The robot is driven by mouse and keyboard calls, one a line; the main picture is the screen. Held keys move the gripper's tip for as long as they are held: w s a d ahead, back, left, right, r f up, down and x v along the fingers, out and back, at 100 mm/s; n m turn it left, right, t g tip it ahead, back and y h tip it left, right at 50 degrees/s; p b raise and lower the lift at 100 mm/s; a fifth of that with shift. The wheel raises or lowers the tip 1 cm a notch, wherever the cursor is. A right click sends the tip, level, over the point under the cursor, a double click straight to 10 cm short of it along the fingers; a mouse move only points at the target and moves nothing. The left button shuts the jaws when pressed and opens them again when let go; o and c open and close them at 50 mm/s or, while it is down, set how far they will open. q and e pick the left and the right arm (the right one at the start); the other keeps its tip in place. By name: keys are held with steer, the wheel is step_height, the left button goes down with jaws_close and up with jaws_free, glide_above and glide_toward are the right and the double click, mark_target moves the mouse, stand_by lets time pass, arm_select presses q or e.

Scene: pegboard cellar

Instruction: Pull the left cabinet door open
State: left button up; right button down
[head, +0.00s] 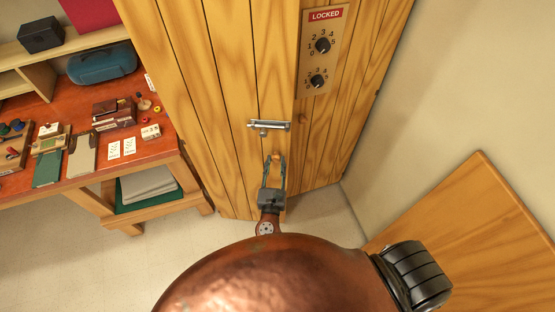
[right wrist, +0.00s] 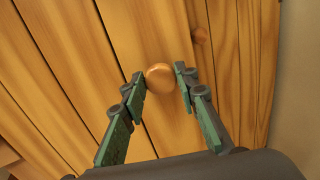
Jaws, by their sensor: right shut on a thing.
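The wooden cabinet's left door (head: 225,90) has vertical planks. Its lower edge looks set forward of the right door (head: 325,135), but I cannot tell how wide any gap is. A metal slide bolt (head: 269,125) sits on the left door near the seam. My right gripper (head: 274,165) is shut on the left door's round wooden knob (right wrist: 160,78), which shows between the fingertips in the right wrist view. A second knob (right wrist: 201,35) is on the right door. My left gripper is not in view.
A plate with a red LOCKED sign (head: 325,15) and two dials is on the right door. A cluttered workbench (head: 75,115) stands left of the cabinet. A wooden panel (head: 480,225) is at lower right, by the bare wall. Some floor (head: 100,265) is clear at lower left.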

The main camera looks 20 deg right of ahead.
steer(key=c, duration=1.5)
jaws_free()
steer(key=v, duration=1.2)
